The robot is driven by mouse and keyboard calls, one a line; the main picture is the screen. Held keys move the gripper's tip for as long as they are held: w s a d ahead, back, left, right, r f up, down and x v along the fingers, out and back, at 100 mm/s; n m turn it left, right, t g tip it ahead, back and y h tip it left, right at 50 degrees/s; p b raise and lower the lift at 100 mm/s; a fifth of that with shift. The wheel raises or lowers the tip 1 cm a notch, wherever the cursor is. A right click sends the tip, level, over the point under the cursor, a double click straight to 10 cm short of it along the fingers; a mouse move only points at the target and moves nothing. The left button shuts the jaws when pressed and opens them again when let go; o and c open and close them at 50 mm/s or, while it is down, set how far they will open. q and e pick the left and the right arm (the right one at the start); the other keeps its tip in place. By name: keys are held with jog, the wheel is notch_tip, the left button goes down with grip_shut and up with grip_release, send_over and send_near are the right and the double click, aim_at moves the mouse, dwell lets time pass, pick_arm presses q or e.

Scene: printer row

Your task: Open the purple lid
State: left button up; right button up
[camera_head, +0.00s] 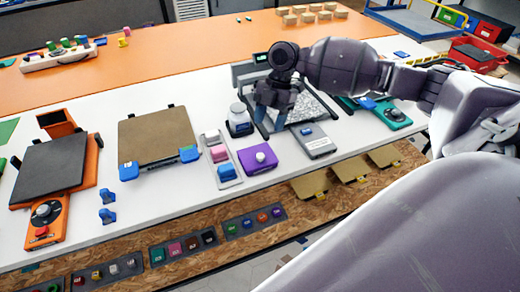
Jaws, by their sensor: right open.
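A purple flat block (250,166) with a white round knob on its top lies near the front edge of the white table, in the middle of the head view. It is the only large purple piece I see; I cannot tell whether it is a lid or a control panel. My right gripper (268,122) comes in from the right and points down just behind the purple block. It is open, with nothing seen between its fingers, and looks apart from the block. It hides part of a grey speckled plate (312,106) behind it. My left gripper is not in view.
A jar (239,113) with a blue label stands close left of my right gripper. A switch strip (211,138) lies left of the purple block and a grey panel (320,147) lies right. A brown plate (158,136) with blue corners and a dark-lidded orange device (46,166) stand left.

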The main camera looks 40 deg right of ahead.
aim_at(261, 155)
jog(key=x, duration=0.9)
jog(key=shift+a+f+b, duration=0.15)
jog(key=shift+f+b, duration=0.05)
jog(key=shift+b, duration=0.15)
grip_shut()
